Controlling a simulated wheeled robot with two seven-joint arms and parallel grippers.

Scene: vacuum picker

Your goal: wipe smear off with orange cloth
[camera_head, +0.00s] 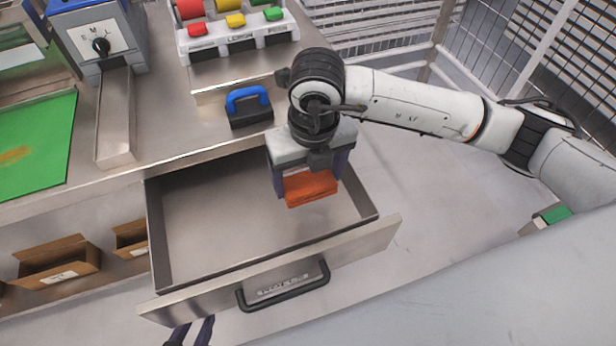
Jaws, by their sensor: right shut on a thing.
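The orange cloth (310,188) is folded and held between the fingers of my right gripper (308,180), over the right part of the open drawer (225,220). Whether it touches the drawer floor, I cannot tell. A yellow-brown smear (14,156) lies on the green board (45,165) on the worktop at the far left, well away from the cloth. Two dark fingertips of my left gripper (191,331) show at the bottom edge, below the drawer front, with a gap between them. The rest of that arm is out of view.
A blue-handled black block (248,107) stands on the worktop behind the drawer. A grey dial box (95,40) with a metal chute (115,115) stands between it and the board. A rack of coloured buttons (237,40) is at the back. Cardboard bins (55,263) sit below the worktop.

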